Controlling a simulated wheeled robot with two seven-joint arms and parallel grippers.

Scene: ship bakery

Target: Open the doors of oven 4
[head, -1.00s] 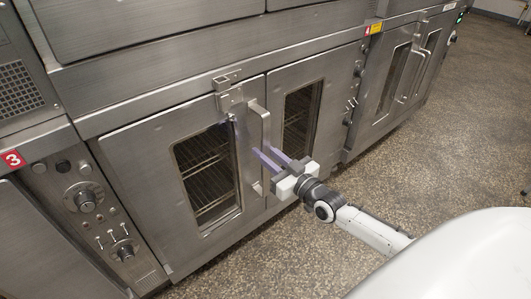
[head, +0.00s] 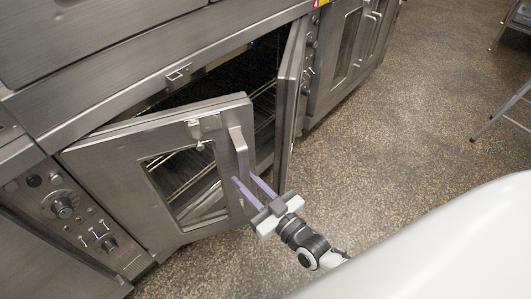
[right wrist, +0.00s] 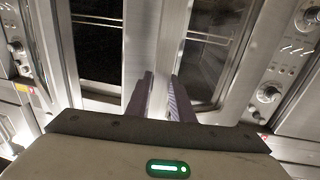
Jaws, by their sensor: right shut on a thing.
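The oven in the middle of the head view has two steel doors with windows, and both stand partly open. The left door (head: 118,160) is swung outward toward me. Its upright handle (head: 239,150) is at its free edge. My right gripper (head: 245,179) is shut on this handle, low down; its purple fingers also show in the right wrist view (right wrist: 161,95). The right door (head: 291,85) is swung out and seen nearly edge-on. Wire racks (head: 263,120) show in the dark gap between the doors. No oven number is readable now. My left gripper is not in view.
A control panel (head: 70,215) with knobs stands left of the left door. Another oven (head: 345,50) with closed doors is to the right. The speckled floor (head: 400,130) in front is clear. A metal stand's legs (head: 500,110) are at the far right.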

